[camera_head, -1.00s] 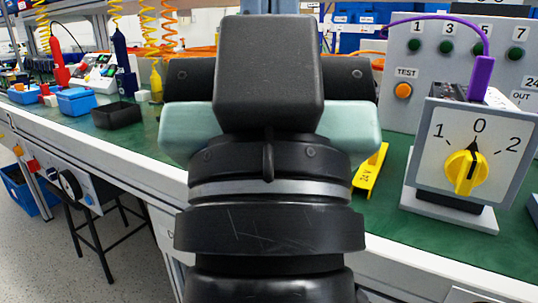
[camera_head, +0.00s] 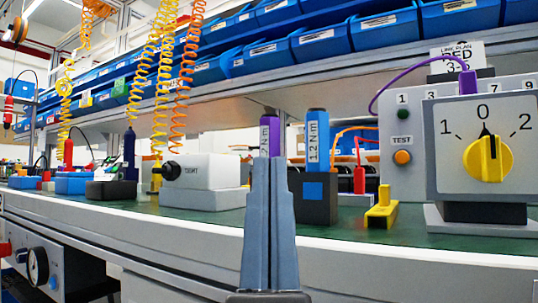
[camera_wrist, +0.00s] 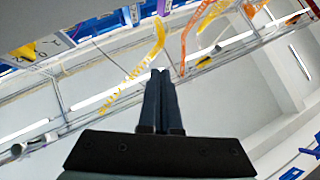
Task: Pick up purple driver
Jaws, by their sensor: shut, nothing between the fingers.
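The purple driver (camera_head: 269,136) stands upright on the bench with a white label on its side. Its lower part is hidden behind my gripper. My gripper (camera_head: 269,163) is shut and empty, with its fingers pointing up in front of the driver in the head view. I cannot tell how far apart they are. In the wrist view my gripper (camera_wrist: 161,74) is also shut, against the ceiling and coiled hoses. I cannot make out the driver for sure there. A blue driver (camera_head: 318,136) stands beside it in a black holder (camera_head: 318,212) with a blue square.
A rotary switch box (camera_head: 487,145) with a yellow knob stands at the right before a grey panel (camera_head: 398,183), with a purple cable. A yellow bracket (camera_head: 381,212) and a white device (camera_head: 203,175) sit nearby. Blue bins (camera_head: 385,32) line the shelf above.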

